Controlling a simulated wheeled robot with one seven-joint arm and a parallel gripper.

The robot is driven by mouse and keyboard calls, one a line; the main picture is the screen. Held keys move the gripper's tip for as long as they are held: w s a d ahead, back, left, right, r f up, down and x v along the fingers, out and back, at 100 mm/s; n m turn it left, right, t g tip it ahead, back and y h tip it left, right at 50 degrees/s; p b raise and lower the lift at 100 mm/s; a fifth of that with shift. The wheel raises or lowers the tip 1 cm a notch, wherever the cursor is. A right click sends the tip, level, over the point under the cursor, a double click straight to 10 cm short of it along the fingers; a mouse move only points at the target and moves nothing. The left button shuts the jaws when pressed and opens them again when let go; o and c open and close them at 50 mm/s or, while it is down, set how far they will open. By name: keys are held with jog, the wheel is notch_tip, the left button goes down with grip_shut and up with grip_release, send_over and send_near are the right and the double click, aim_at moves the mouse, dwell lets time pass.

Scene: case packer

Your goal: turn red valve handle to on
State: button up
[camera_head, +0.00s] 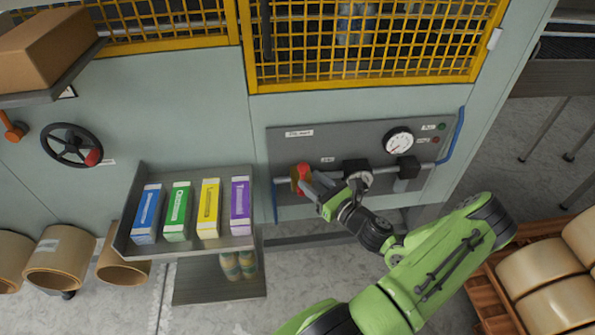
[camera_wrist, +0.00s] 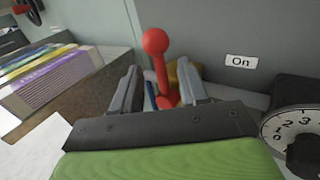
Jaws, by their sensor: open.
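The red valve handle (camera_head: 303,172) is on a pipe at the left of the grey panel (camera_head: 300,146). In the wrist view the red handle (camera_wrist: 160,68) stands nearly upright with a round knob at its top. A white "On" label (camera_wrist: 241,62) is on the panel to its right. A yellow valve part (camera_wrist: 187,75) shows behind it. My gripper (camera_head: 318,190) is at the handle in the head view. In the wrist view my gripper (camera_wrist: 160,90) is open, with the handle showing between its two fingers. I cannot tell whether either finger touches it.
A shelf (camera_head: 190,247) with blue, green, yellow and purple boxes is left of the gripper. A dial (camera_wrist: 292,125) is close at the right. A gauge (camera_head: 398,142) and black fittings are on the panel. A handwheel (camera_head: 72,146) is at far left.

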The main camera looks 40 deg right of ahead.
aim_at(299, 170)
jog(key=w, duration=0.6)
jog(key=shift+w, duration=0.1)
grip_shut()
